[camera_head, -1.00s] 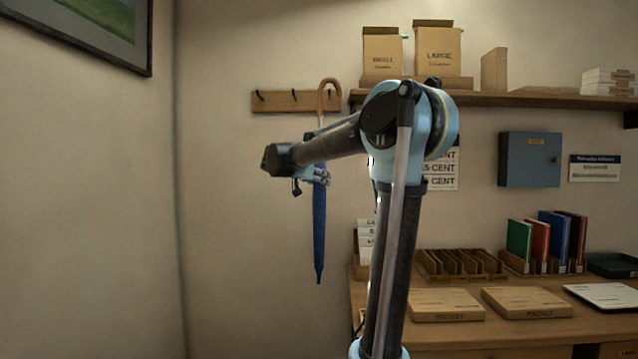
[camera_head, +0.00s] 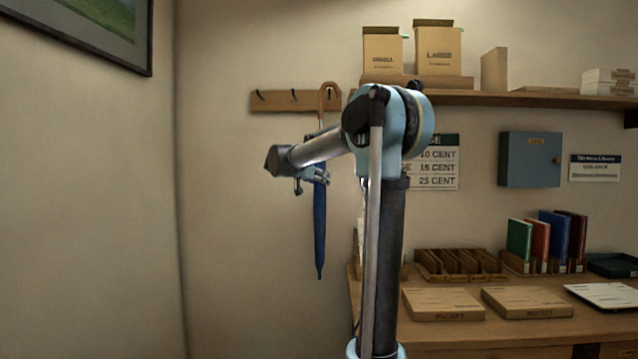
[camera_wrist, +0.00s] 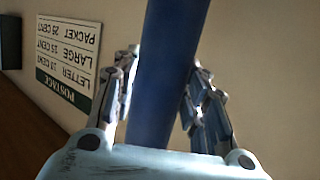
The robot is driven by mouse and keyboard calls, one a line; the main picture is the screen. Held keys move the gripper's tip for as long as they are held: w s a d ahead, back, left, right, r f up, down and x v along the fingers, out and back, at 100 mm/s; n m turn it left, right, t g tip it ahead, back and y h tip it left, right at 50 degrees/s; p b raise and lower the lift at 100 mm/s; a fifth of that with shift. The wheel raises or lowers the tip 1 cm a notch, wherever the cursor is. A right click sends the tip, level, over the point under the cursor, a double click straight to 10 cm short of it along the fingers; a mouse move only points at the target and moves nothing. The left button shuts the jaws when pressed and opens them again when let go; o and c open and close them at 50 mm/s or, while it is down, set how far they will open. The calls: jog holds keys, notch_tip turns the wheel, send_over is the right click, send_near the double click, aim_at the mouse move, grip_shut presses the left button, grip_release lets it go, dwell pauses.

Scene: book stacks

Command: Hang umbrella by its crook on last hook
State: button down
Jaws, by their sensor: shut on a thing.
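The umbrella has a closed blue canopy (camera_head: 319,225) and a brown crook (camera_head: 329,97). It hangs upright, crook up and tip down. My gripper (camera_head: 320,176) is shut on its upper blue part; in the wrist view the blue canopy (camera_wrist: 168,70) runs between the fingers. The wooden hook rail (camera_head: 276,101) on the wall carries dark hooks. The crook overlaps the rail's right end, at the last hook (camera_head: 330,93). I cannot tell whether the crook is around the hook or only in front of it.
A shelf (camera_head: 490,98) with boxes begins just right of the rail. A postage sign (camera_head: 437,165) hangs below it. A desk (camera_head: 430,335) with trays and books stands at the right. The wall left of the umbrella is clear.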

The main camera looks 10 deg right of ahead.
jog(key=w, duration=0.1)
jog(key=w+f, duration=0.2)
jog(key=shift+w+d, duration=0.15)
jog(key=shift+d, duration=0.2)
dwell(0.3)
dwell(0.7)
